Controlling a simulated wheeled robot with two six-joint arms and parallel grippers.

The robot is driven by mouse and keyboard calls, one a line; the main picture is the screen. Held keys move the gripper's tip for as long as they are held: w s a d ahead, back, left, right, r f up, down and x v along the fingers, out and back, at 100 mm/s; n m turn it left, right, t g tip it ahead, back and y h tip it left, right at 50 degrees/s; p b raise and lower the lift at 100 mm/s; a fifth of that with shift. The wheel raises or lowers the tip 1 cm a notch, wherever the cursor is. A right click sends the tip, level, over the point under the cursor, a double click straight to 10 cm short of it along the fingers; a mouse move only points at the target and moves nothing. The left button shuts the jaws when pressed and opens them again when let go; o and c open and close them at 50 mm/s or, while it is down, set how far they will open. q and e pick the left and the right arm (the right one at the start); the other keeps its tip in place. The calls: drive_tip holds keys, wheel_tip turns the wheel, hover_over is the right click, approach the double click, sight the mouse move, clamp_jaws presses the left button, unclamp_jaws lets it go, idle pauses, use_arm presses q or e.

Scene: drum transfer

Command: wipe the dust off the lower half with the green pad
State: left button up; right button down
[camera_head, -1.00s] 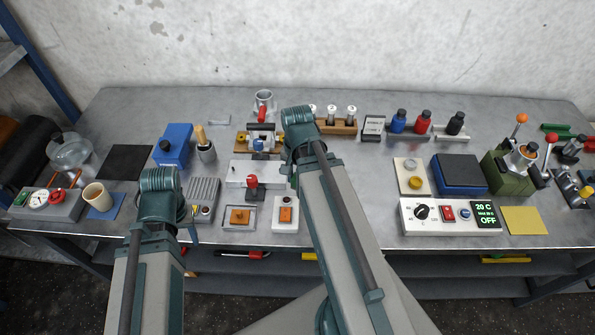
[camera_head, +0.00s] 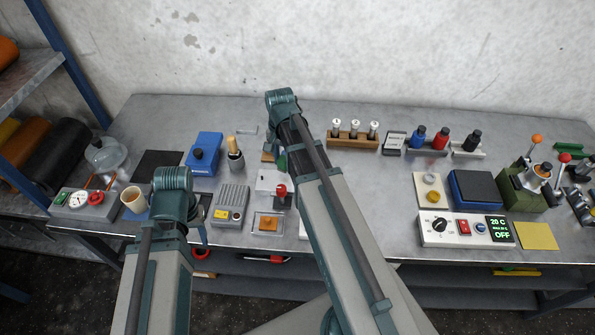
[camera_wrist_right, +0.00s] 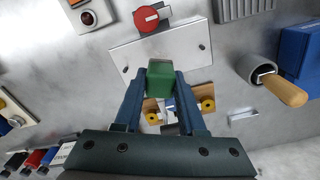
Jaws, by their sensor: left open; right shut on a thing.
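The green pad (camera_wrist_right: 160,76) is in my right gripper (camera_wrist_right: 160,82), shut on it between two blue fingers in the right wrist view. In the head view my right forearm hides most of this gripper, and a small green patch (camera_head: 281,163) shows beside it. Behind the pad in the wrist view is a wooden base with brass knobs (camera_wrist_right: 208,105). The piece between the knobs is partly hidden, so I cannot tell the lower half, its dust, or whether the pad touches it. My left gripper (camera_head: 198,228) is open, low beside my left arm and largely hidden.
A white plate with a red knob (camera_wrist_right: 150,18) lies close to the pad. A wooden-handled tool in a cup (camera_head: 235,153) and a blue box (camera_head: 204,152) stand left of my right arm. A vial rack (camera_head: 352,139) is to the right. Bare bench shows right of my forearm.

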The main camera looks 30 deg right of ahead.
use_arm(q)
drive_tip(key=shift+w+a+r, duration=0.1)
drive_tip(key=shift+a+r, duration=0.25)
use_arm(e)
drive_tip(key=shift+w+a+r, duration=0.2)
drive_tip(key=shift+w+a, duration=0.2)
drive_tip(key=shift+w, duration=0.05)
drive_tip(key=shift+w+a+r, duration=0.2)
drive_tip(key=shift+w+a, duration=0.15)
drive_tip(key=shift+w, duration=0.1)
use_arm(q)
drive_tip(key=shift+f, duration=0.1)
use_arm(e)
drive_tip(key=shift+f, duration=0.1)
